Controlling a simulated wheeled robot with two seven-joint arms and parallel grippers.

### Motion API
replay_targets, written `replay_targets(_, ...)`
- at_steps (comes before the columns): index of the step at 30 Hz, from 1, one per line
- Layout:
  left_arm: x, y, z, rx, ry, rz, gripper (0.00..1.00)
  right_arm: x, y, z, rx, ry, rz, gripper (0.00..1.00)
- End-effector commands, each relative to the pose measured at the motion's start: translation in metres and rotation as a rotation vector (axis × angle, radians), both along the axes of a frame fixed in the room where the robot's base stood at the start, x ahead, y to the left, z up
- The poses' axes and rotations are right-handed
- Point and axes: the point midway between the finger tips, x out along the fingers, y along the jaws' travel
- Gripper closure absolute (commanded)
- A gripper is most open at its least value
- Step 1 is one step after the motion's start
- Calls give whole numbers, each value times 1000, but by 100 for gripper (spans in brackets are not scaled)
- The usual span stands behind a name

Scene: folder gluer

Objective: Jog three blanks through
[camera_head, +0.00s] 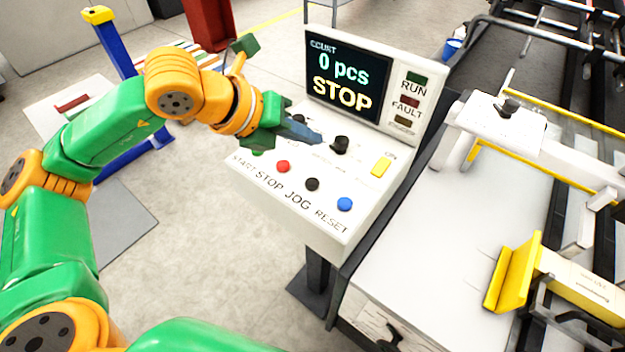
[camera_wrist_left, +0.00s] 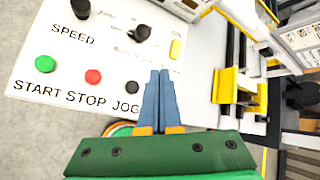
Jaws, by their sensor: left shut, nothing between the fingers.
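The control console (camera_head: 330,215) stands in front of me with its screen (camera_head: 342,80) reading "0 pcs" and "STOP". Its panel holds a red STOP button (camera_head: 283,166), a black JOG button (camera_head: 312,184), a blue RESET button (camera_head: 345,204) and a black knob (camera_head: 341,145). My left gripper (camera_head: 318,137) is shut and empty above the panel, close to the black knob in the head view. In the left wrist view its blue fingers (camera_wrist_left: 165,80) lie together beside the JOG button (camera_wrist_left: 134,87). The green START button (camera_wrist_left: 43,63) shows there too. My right gripper is not in view.
A yellow switch (camera_head: 381,166) sits at the panel's right. The white machine table (camera_head: 440,260) with yellow guides (camera_head: 512,275) and rails lies to the right. A blue-legged stand (camera_head: 118,50) is at the back left. Grey floor is open at left.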

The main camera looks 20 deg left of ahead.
Motion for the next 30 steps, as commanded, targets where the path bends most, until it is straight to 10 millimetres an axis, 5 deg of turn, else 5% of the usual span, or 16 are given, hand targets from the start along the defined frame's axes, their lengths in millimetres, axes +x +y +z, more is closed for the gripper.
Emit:
replay_targets(18,0,0,-84,-2,0,-2,100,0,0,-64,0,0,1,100)
replay_targets(30,0,0,-85,0,0,-2,100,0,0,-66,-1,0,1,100)
